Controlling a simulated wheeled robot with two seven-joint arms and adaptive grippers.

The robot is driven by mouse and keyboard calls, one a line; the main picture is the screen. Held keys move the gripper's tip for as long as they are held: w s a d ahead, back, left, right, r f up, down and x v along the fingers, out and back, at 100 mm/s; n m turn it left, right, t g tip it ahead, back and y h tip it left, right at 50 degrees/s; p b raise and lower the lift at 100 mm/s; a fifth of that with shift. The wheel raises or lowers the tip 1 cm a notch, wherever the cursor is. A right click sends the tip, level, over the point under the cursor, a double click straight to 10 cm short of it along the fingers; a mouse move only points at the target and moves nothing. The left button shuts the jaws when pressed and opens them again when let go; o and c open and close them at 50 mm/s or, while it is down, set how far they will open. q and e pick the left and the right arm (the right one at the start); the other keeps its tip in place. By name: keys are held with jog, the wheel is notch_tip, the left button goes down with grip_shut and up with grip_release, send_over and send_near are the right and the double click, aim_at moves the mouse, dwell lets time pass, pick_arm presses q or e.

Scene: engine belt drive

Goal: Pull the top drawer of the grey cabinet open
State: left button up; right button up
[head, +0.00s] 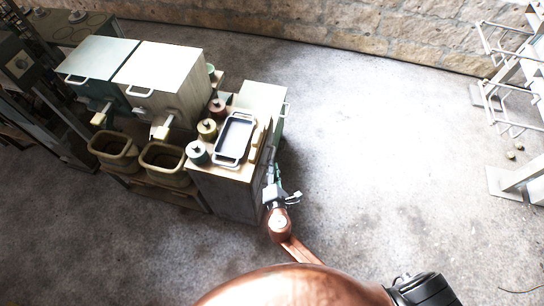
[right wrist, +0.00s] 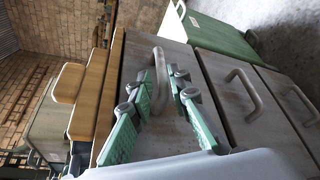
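The grey cabinet (head: 228,192) stands left of centre in the head view, with a wooden top. In the right wrist view, turned on its side, its top drawer front (right wrist: 145,50) lies beside the wooden edge and looks closed. The top drawer's grey bar handle (right wrist: 159,70) stands out from that front. My right gripper (right wrist: 166,88) is open, with one green finger on each side of this handle; contact cannot be told. In the head view my right gripper (head: 273,178) is at the cabinet's right side. My left gripper is not in view.
Lower drawers with handles (right wrist: 243,92) lie beside the top one. A tray (head: 235,138) and several round canisters (head: 207,129) stand on the cabinet. Bins (head: 165,158) are to its left. A pale green box (head: 262,98) stands behind.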

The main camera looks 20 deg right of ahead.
aim_at(272, 156)
jog(key=b+x, duration=0.1)
jog(key=x, duration=0.3)
jog(key=shift+w+f, duration=0.1)
jog(key=shift+f, duration=0.1)
jog(key=shift+x, duration=0.8)
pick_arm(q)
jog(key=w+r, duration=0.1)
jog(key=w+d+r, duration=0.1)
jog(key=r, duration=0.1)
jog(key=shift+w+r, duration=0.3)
pick_arm(e)
jog(key=shift+d+r, duration=0.1)
jog(key=shift+r, duration=0.05)
grip_shut()
